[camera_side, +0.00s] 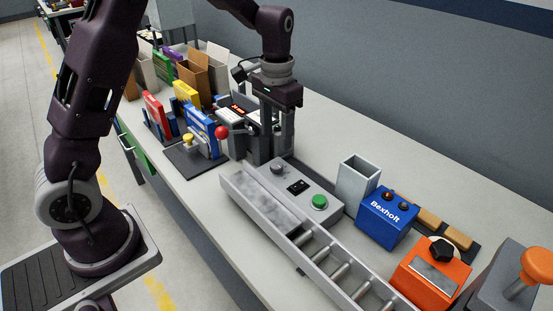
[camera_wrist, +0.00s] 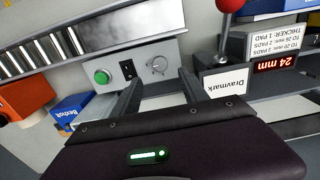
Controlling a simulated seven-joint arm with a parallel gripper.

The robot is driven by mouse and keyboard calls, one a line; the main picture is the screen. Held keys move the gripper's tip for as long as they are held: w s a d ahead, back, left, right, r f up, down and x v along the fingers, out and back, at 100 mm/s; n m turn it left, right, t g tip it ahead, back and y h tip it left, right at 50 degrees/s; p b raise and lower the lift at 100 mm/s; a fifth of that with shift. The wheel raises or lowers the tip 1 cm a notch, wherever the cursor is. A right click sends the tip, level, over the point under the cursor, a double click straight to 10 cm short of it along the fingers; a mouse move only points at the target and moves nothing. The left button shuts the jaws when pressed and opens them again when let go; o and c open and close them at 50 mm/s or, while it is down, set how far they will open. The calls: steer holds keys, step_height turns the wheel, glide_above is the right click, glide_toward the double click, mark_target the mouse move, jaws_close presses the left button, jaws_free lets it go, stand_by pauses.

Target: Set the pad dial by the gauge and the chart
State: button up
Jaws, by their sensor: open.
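The dial, a round grey knob (camera_side: 278,168), sits on the grey control panel (camera_side: 322,213). In the wrist view the dial (camera_wrist: 157,65) lies just beyond and between the fingertips; its pointer direction is too small to read surely. My gripper (camera_side: 272,148) is open and empty, pointing down near the dial, apart from it as far as I can tell; its fingers (camera_wrist: 159,86) frame it in the wrist view. The gauge (camera_wrist: 222,85), marked Dravmark, shows 24 mm in red. A white chart card (camera_wrist: 280,43) lists pad counts by thickness, but its lines are hard to read.
A green button (camera_side: 320,201) and a black switch (camera_side: 298,187) share the panel. A red ball lever (camera_side: 222,132) stands by the gauge. A roller conveyor (camera_side: 330,258) runs alongside. A blue Bexholt box (camera_side: 387,218) and an orange device (camera_side: 430,273) stand to the right.

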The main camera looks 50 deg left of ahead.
mark_target(277, 165)
step_height(277, 165, down, 8)
steer(key=shift+f, duration=0.15)
jaws_close()
stand_by(0.3)
